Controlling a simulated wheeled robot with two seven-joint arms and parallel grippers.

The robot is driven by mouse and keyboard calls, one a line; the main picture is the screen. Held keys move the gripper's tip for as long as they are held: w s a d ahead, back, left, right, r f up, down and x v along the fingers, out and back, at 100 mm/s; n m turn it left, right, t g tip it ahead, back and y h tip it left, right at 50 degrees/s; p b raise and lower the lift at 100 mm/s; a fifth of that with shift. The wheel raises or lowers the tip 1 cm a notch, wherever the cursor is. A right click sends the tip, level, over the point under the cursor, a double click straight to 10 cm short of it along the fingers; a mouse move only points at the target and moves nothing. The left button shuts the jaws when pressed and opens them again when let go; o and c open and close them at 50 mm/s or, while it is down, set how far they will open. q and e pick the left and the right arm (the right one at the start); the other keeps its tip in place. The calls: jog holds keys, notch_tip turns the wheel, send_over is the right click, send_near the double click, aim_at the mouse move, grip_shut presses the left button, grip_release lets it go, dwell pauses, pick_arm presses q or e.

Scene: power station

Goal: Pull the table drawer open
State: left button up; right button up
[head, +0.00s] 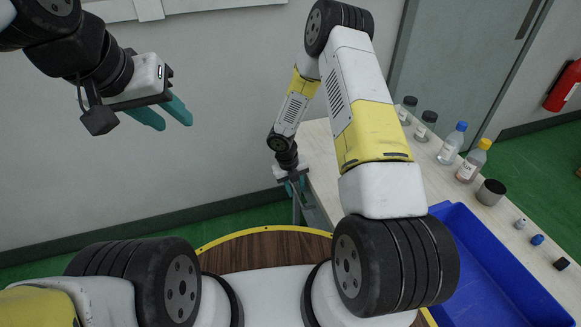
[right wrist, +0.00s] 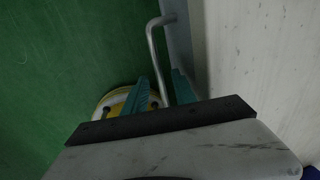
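The table (head: 440,190) has a pale wooden top and stands at the right in the head view; its top also fills the right of the right wrist view (right wrist: 255,60). A grey drawer front (right wrist: 180,45) shows below the table edge, mostly hidden. A bent metal handle (right wrist: 155,48) stands out from it. My right gripper (right wrist: 162,75) is at the handle, which runs between its two teal fingers. The fingers look apart, with a small gap beside the bar. In the head view this gripper (head: 295,186) is beside the table's left edge. My left gripper (head: 172,112) is open and empty, away from the table.
On the table are a blue tray (head: 478,268), bottles (head: 451,143), a dark-lidded jar (head: 491,192) and small vials. A grey door (head: 460,60) and a red extinguisher (head: 564,85) are behind. Green floor (head: 215,212) is clear left of the table.

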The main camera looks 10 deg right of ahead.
jog(key=shift+f, duration=0.35)
grip_shut()
dwell(1.2)
